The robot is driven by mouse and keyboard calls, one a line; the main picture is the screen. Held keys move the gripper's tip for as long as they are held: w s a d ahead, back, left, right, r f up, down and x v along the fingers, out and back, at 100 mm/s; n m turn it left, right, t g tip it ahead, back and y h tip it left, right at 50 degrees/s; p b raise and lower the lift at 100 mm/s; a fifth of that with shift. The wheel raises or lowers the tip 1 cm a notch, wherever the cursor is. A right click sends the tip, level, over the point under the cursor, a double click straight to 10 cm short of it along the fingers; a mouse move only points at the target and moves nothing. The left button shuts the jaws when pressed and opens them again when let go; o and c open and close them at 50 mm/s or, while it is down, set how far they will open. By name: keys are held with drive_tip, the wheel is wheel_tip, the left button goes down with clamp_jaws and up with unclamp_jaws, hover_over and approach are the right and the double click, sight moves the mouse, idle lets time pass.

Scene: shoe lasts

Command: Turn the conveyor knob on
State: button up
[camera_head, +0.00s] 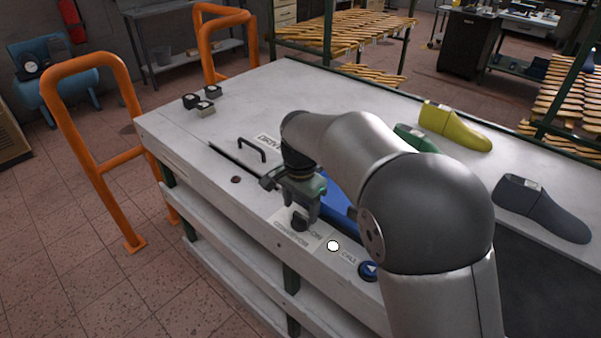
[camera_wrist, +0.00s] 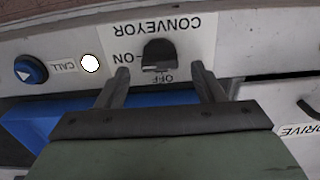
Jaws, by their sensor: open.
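The conveyor knob (camera_wrist: 159,54) is a dark knob on a white label in the wrist view. The label reads CONVEYOR, ON and OFF, upside down there. A pale mark on the knob's edge faces the OFF side; its exact setting is hard to tell. In the head view the knob (camera_head: 299,222) is on the bench's near edge, just below my gripper (camera_head: 305,208). My gripper is open and empty. In the wrist view its two fingers (camera_wrist: 160,70) are on either side of the knob's near side, apart from it, with gaps on both sides.
A white round lamp or button (camera_head: 333,245) and a blue call button (camera_head: 369,269) sit right of the knob. A blue object (camera_head: 338,208) lies behind it, partly hidden. A black handle (camera_head: 252,149) is to the left. Yellow (camera_head: 455,127) and dark (camera_head: 541,207) shoe lasts stand farther right.

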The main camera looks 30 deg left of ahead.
sight(301, 216)
wheel_tip(301, 216, up, 15)
idle(0.7)
